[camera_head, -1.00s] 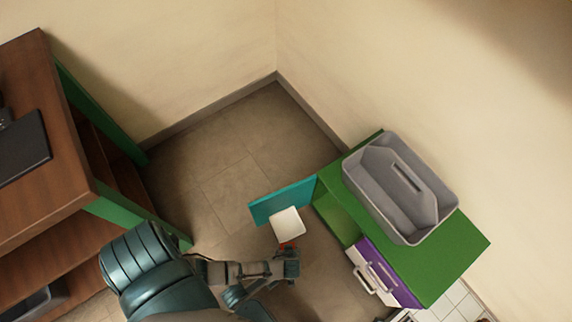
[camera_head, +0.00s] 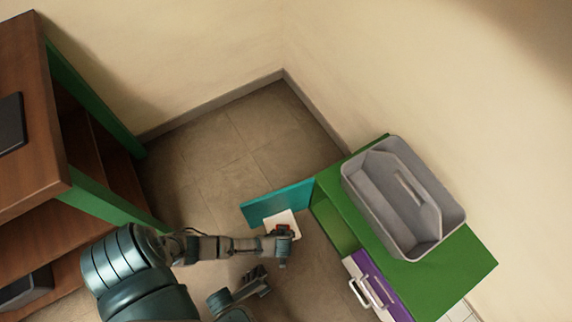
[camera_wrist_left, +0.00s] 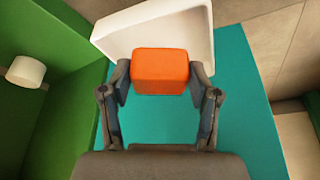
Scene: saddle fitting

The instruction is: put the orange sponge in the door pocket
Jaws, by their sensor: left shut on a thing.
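My left gripper (camera_head: 283,234) is shut on the orange sponge (camera_head: 284,228). In the left wrist view the sponge (camera_wrist_left: 159,70) sits between the two fingertips (camera_wrist_left: 161,82). The white door pocket (camera_head: 277,217) is on the teal door (camera_head: 262,207) of the green cabinet. In the head view the sponge overlaps the pocket's lower right part. In the wrist view the pocket (camera_wrist_left: 150,28) shows behind the sponge; I cannot tell whether they touch. My right gripper (camera_head: 262,283) is low in the head view, apart from the pocket; its jaw state is unclear.
The green cabinet (camera_head: 465,262) carries a grey caddy (camera_head: 376,190) and has a purple drawer (camera_head: 375,272) with a white handle. A white knob (camera_wrist_left: 26,72) shows at the wrist view's left. A brown shelf unit (camera_head: 35,150) stands left. Floor behind the door is clear.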

